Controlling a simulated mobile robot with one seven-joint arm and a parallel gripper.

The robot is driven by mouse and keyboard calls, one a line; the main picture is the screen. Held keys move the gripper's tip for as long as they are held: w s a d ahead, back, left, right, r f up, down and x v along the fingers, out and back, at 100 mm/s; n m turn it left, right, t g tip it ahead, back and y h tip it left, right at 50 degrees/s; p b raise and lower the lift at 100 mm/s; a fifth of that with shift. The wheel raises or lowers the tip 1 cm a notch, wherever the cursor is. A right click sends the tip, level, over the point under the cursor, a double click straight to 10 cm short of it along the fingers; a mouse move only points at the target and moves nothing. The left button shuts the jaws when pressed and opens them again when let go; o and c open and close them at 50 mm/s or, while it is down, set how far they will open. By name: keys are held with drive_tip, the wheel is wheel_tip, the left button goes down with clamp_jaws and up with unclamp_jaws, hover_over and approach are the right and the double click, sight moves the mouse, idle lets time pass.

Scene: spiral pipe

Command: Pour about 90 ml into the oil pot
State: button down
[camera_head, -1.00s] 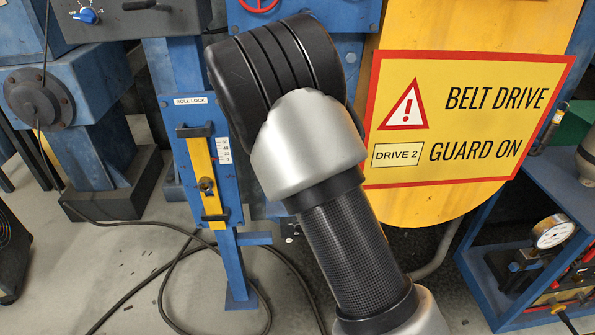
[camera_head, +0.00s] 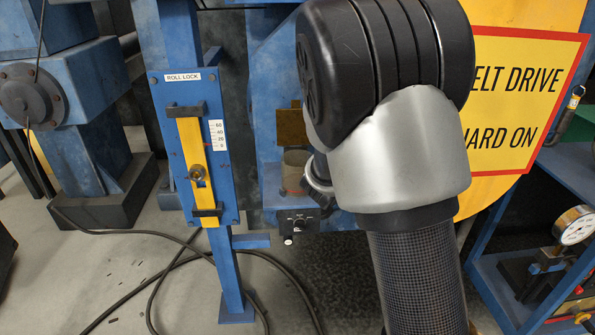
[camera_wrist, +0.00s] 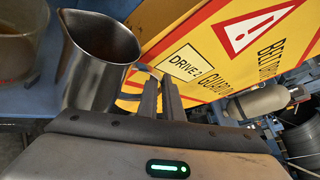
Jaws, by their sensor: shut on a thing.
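In the wrist view a steel jug (camera_wrist: 98,70) stands at the left, its mouth and spout showing and its body tilted in the picture. My gripper (camera_wrist: 160,92) is shut at its right side, on what looks like its handle. A clear pot with brownish contents (camera_wrist: 18,48), probably the oil pot, is at the upper left, apart from the jug. In the head view a small greyish-brown pot (camera_head: 295,172) shows on the blue machine, left of my arm. I cannot see any liquid stream.
A blue post with a yellow bar labelled ROLL LOCK (camera_head: 195,165) stands left of the pot. A small black knob box (camera_head: 298,222) is below it. The yellow belt guard sign (camera_head: 520,100) is to the right. Black cables (camera_head: 165,270) lie on the floor.

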drive_tip(key=shift+s+d+f+m+y+b, duration=0.1)
drive_tip(key=shift+d+f+m+y+b, duration=0.3)
drive_tip(key=shift+b, duration=0.6)
drive_tip(key=shift+s+d+f+m+y+b, duration=0.1)
drive_tip(key=shift+d+f+m+b, duration=0.25)
drive_tip(key=shift+f+b, duration=0.55)
drive_tip(key=shift+r, duration=0.15)
drive_tip(key=shift+s, duration=0.1)
